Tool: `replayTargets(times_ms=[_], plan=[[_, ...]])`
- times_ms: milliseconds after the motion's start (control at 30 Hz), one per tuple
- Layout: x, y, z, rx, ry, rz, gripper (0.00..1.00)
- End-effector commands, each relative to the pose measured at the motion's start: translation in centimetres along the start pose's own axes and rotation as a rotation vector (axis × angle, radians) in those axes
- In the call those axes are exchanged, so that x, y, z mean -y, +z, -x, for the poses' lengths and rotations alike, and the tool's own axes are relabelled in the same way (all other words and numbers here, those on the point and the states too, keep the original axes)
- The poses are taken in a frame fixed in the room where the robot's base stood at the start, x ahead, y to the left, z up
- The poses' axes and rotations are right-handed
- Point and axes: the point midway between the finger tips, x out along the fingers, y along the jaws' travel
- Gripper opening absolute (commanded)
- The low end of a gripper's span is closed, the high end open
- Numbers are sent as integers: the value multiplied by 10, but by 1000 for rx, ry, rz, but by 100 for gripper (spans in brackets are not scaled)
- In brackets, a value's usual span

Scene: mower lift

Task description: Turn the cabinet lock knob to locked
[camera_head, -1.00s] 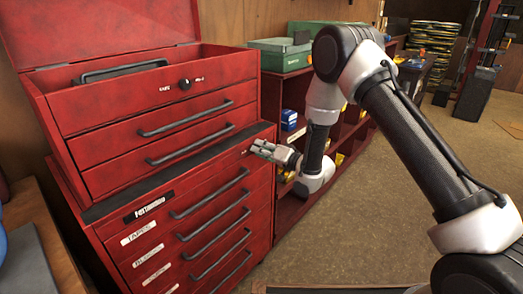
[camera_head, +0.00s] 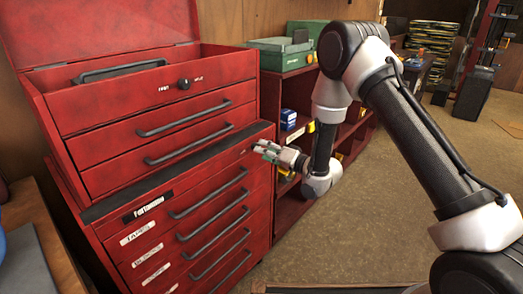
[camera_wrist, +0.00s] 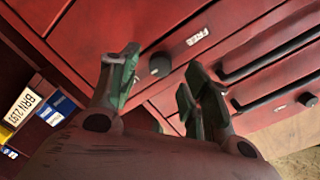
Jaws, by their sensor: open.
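A dark round knob (camera_wrist: 160,65) sits on the red front of the lower cabinet (camera_head: 110,222), beside a white label reading FREE (camera_wrist: 198,36) in the wrist view. My gripper (camera_wrist: 160,70) is open. Its fingertips appear on either side of this knob in the picture; I cannot tell whether they touch it. In the head view my gripper (camera_head: 264,151) is at the cabinet's upper right corner and hides this knob. A second dark knob (camera_head: 184,84) is on the upper chest between two small labels, and a knob also shows far right in the wrist view (camera_wrist: 308,99).
Drawer handles (camera_head: 208,193) stick out to the left of my gripper. A red shelf (camera_head: 290,206) with blue boxes (camera_head: 288,121) stands right beside the cabinet, behind my wrist. Green cases (camera_head: 281,55) lie on top of it. The floor (camera_head: 385,215) to the right is open.

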Motion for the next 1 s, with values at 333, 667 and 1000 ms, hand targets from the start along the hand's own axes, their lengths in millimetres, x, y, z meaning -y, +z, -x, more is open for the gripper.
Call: replayTargets(times_ms=[333,667,1000], plan=[[-1,-1,75,-2,3,-2,48],[0,0,94,-1,1,0,48],[-19,16,95,70,79,76,48]])
